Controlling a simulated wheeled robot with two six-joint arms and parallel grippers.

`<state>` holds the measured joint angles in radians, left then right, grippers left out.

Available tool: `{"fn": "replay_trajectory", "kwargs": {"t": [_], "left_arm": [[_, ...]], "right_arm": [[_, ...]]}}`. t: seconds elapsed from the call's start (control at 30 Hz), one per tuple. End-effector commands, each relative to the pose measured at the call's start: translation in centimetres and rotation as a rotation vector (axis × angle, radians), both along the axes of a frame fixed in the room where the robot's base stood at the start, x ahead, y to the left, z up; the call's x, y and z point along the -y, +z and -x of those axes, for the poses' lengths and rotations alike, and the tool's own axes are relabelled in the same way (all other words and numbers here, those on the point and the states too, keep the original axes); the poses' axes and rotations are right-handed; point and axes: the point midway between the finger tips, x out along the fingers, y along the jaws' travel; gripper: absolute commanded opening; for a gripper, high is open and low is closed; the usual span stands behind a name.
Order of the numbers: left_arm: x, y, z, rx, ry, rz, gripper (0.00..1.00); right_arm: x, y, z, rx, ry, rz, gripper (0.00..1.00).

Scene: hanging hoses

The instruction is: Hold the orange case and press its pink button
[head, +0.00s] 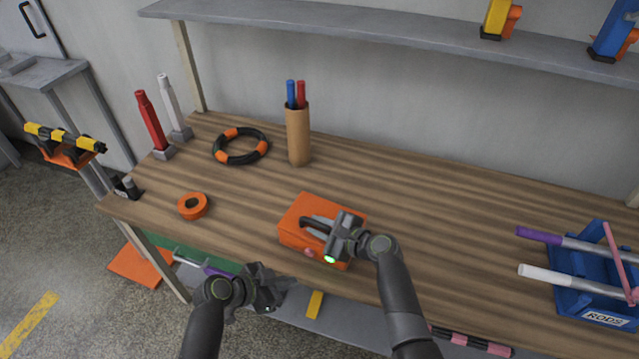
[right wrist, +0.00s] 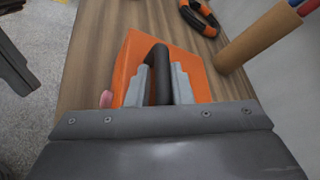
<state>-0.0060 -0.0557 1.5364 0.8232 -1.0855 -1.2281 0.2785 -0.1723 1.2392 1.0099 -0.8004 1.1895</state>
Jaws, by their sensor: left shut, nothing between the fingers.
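The orange case (head: 296,222) lies on the wooden workbench near its front edge, with a black handle (head: 318,224) on top. Its pink button (head: 310,252) is on the side facing me. My right gripper (head: 338,236) is over the case, its fingers on both sides of the handle; the right wrist view shows the handle (right wrist: 157,75) between the two grey fingers, with the pink button (right wrist: 105,98) at the left. My left gripper (head: 275,284) is shut and empty, in front of the bench edge, below and left of the button and apart from it.
An orange tape roll (head: 192,206), a black-orange ring (head: 241,146) and a brown holder (head: 298,135) with blue and red rods stand behind and left. A blue rods rack (head: 585,275) is at the right. The bench right of the case is clear.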

Motion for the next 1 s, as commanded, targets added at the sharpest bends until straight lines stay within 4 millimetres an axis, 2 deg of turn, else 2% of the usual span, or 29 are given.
{"fn": "replay_trajectory", "kwargs": {"t": [0.03, 0.17, 0.57, 1.0], "left_arm": [[0.0, -0.1, 0.0, 0.000, 0.000, 0.000, 0.00], [0.0, -0.1, 0.0, 0.000, 0.000, 0.000, 0.00], [0.0, -0.1, 0.0, 0.000, 0.000, 0.000, 0.00], [0.0, 0.0, 0.0, 0.000, 0.000, 0.000, 0.00]], "right_arm": [[0.1, -0.6, 0.3, -0.012, 0.000, 0.004, 0.24], [0.1, -0.5, 0.2, -0.009, 0.001, 0.003, 0.41], [0.7, -0.4, 0.7, -0.011, 0.000, 0.003, 0.41], [5.9, 2.4, 4.7, 0.001, -0.004, 0.001, 0.41]]}}
